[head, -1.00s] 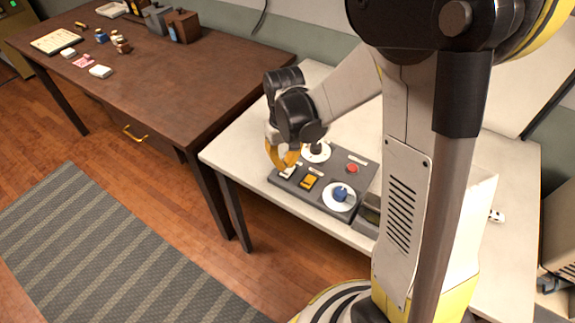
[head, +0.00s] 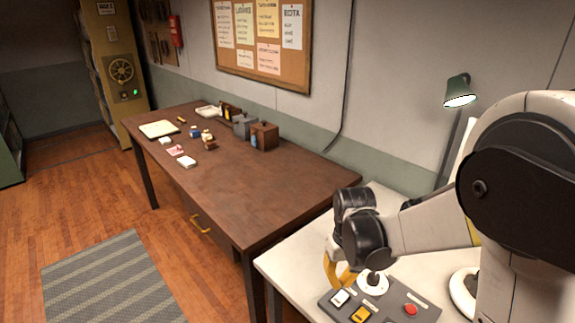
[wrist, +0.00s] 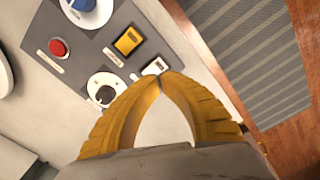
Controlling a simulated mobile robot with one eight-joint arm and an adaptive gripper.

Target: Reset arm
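My gripper (head: 333,280) is over the left edge of a grey control panel (head: 387,312) on the white table. In the wrist view its two yellow fingers (wrist: 160,80) meet at the tips, with nothing between them. The tips appear close to a white rocker switch (wrist: 155,67); I cannot tell whether they touch it. The panel also has a yellow switch (wrist: 128,40), a red button (wrist: 60,48), a joystick on a white disc (wrist: 106,94) and a blue knob (wrist: 82,4), partly cut off in the wrist view.
A brown desk (head: 240,185) with small boxes and papers stands to the left of the white table (head: 290,262). A striped rug (head: 115,280) lies on the wooden floor. A green lamp (head: 458,90) stands at the back right.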

